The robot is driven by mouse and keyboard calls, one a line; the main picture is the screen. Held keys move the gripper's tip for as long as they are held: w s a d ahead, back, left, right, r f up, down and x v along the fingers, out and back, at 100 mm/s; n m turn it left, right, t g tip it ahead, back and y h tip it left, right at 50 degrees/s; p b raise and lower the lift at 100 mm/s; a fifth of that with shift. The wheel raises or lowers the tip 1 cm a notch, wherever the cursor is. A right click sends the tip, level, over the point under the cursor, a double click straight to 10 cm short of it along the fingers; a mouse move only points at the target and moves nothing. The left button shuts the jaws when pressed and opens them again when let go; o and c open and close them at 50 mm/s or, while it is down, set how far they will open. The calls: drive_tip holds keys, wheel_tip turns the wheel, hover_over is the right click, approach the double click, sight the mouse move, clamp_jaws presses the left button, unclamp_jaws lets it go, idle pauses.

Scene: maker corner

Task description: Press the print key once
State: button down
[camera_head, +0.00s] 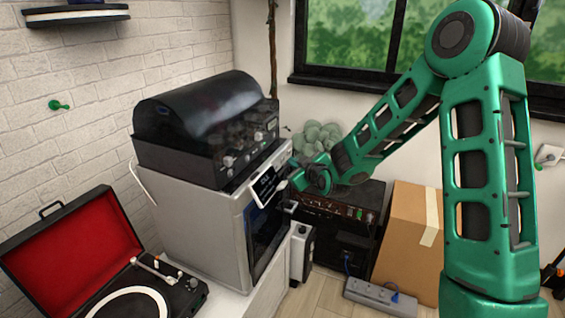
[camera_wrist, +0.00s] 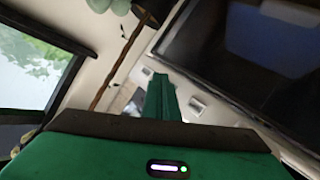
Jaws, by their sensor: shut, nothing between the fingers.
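The 3D printer (camera_head: 195,225) is a grey box with a dark domed top and a dark glass front. Its small tilted control panel (camera_head: 265,184), with a dark screen, sits at the upper front edge. My gripper (camera_head: 292,184) is shut and empty, right at the panel's right end. In the wrist view the closed green fingers (camera_wrist: 160,90) point at the machine's front, beside a small pale square key-like part (camera_wrist: 197,105). I cannot tell whether the fingertips touch it, nor read any label. The fingers and wrist hide part of the panel.
An open red-lined turntable (camera_head: 130,290) stands at the lower left. A cardboard box (camera_head: 405,235), a power strip (camera_head: 380,297) and a dark amplifier-like box (camera_head: 340,215) stand behind and below my arm. A window (camera_head: 350,40) is at the back.

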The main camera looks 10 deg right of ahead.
drive_tip(key=shift+a, duration=0.1)
drive_tip(key=shift+w+a+r, duration=0.1)
drive_tip(key=shift+w+a, duration=0.1)
drive_tip(key=shift+a, duration=0.05)
idle(0.3)
drive_tip(key=shift+a, duration=0.1)
idle(0.5)
drive_tip(key=shift+s+d, duration=0.3)
drive_tip(key=shift+d, duration=0.1)
drive_tip(key=shift+d, duration=0.1)
drive_tip(key=s+d, duration=0.2)
drive_tip(key=d, duration=0.1)
drive_tip(key=s+d, duration=0.1)
drive_tip(key=shift+s+d, duration=0.25)
drive_tip(key=shift+d, duration=0.1)
idle(0.4)
idle(0.5)
